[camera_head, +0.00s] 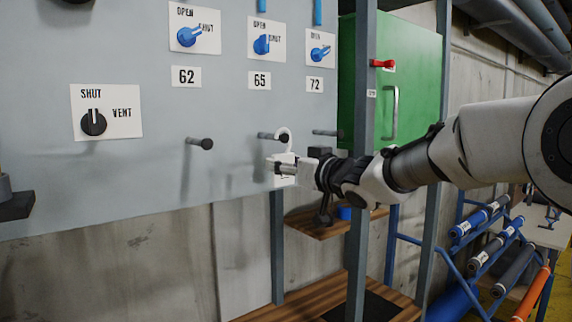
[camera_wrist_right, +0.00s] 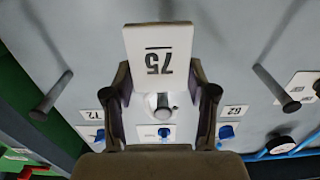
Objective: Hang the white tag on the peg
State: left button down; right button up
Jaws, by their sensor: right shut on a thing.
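My right gripper (camera_head: 284,166) is shut on the white tag (camera_wrist_right: 158,42), at the middle peg (camera_head: 268,136) of the grey panel. In the right wrist view the tag reads 75, upside down, between the two fingertips (camera_wrist_right: 159,72). The tag's white ring (camera_head: 284,130) shows at the end of the middle peg. In the right wrist view the peg's end (camera_wrist_right: 163,113) appears within the ring's opening. I cannot tell how far the ring is over the peg. My left gripper is not in view.
A bare peg (camera_head: 200,143) is on the left and another (camera_head: 325,132) on the right. Blue valve handles and number plates 62 (camera_head: 186,76), 65 and 72 are above. A grey post (camera_head: 362,130) and a green cabinet (camera_head: 412,75) stand right of the panel.

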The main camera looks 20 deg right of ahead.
jog(key=o, duration=0.9)
jog(key=shift+w, duration=0.1)
jog(key=shift+o, duration=0.9)
jog(key=shift+w+a+f, duration=0.15)
jog(key=shift+w, duration=0.05)
jog(key=shift+w+a+f, duration=0.1)
jog(key=shift+w+a, duration=0.05)
jog(key=shift+w, duration=0.15)
jog(key=shift+s+r, duration=0.2)
jog(key=shift+r, duration=0.15)
jog(key=r, duration=0.9)
jog(key=shift+w+a, duration=0.1)
jog(key=shift+w, duration=0.1)
jog(key=shift+r, duration=0.15)
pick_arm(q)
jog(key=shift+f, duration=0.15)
